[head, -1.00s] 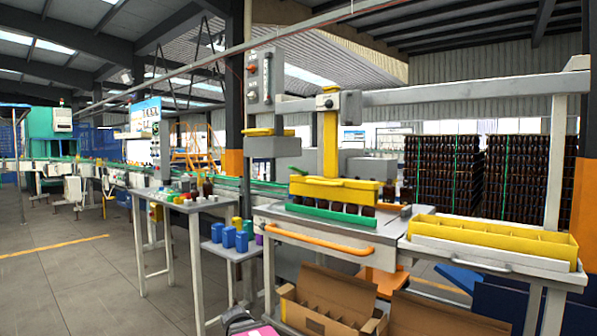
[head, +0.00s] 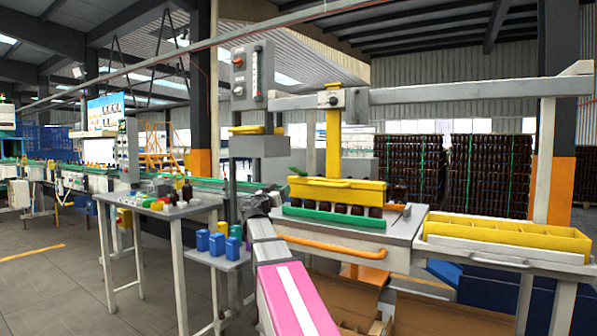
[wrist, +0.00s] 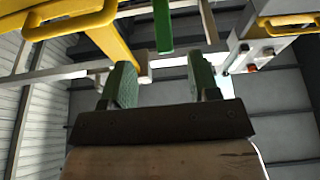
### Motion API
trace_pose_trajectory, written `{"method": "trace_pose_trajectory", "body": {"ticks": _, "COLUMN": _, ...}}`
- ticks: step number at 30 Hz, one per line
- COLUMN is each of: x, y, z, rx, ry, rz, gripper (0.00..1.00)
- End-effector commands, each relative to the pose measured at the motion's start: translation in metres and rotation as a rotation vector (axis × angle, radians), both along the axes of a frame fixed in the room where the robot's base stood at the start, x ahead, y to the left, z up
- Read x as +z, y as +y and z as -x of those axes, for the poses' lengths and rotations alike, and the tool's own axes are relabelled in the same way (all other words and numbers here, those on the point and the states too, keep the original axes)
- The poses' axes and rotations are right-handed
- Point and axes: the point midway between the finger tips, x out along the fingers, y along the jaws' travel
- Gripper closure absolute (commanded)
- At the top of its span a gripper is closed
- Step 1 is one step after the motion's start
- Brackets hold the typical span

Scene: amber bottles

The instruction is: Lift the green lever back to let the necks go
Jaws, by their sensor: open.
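The green lever (head: 297,171) sticks out at the left end of the yellow head (head: 336,192), seen in the head view. Dark bottle necks (head: 345,209) show under that head, above a green strip (head: 333,220). In the wrist view the lever (wrist: 163,26) hangs at the top middle, beyond the fingertips and roughly between them. My gripper (wrist: 162,80) is open and empty, with green pads on both fingers. In the head view my gripper (head: 264,198) is small and partly hidden by my wrist, left of the yellow head.
An orange handle bar (head: 332,246) runs along the front of the station. A yellow divided crate (head: 505,236) stands to the right. An open cardboard box (head: 350,310) is below. A yellow handle (wrist: 68,22) is close by at upper left.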

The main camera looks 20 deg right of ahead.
Motion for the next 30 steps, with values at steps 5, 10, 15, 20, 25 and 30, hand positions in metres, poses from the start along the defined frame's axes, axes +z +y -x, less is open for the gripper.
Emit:
{"method": "trace_pose_trajectory", "body": {"ticks": 5, "x": 0.029, "y": 0.003, "z": -0.002, "rx": 0.019, "ry": -0.06, "rz": 0.041, "gripper": 0.45}}
{"method": "trace_pose_trajectory", "body": {"ticks": 10, "x": 0.033, "y": -0.002, "z": -0.007, "rx": 0.018, "ry": -0.064, "rz": 0.043, "gripper": 0.45}}
{"method": "trace_pose_trajectory", "body": {"ticks": 15, "x": 0.04, "y": -0.017, "z": -0.019, "rx": 0.018, "ry": -0.062, "rz": 0.042, "gripper": 0.45}}
{"method": "trace_pose_trajectory", "body": {"ticks": 20, "x": 0.05, "y": -0.037, "z": -0.035, "rx": 0.017, "ry": -0.061, "rz": 0.041, "gripper": 0.45}}
{"method": "trace_pose_trajectory", "body": {"ticks": 25, "x": 0.061, "y": -0.059, "z": -0.052, "rx": 0.018, "ry": -0.06, "rz": 0.042, "gripper": 0.45}}
{"method": "trace_pose_trajectory", "body": {"ticks": 30, "x": 0.068, "y": -0.073, "z": -0.062, "rx": 0.019, "ry": -0.06, "rz": 0.042, "gripper": 0.45}}
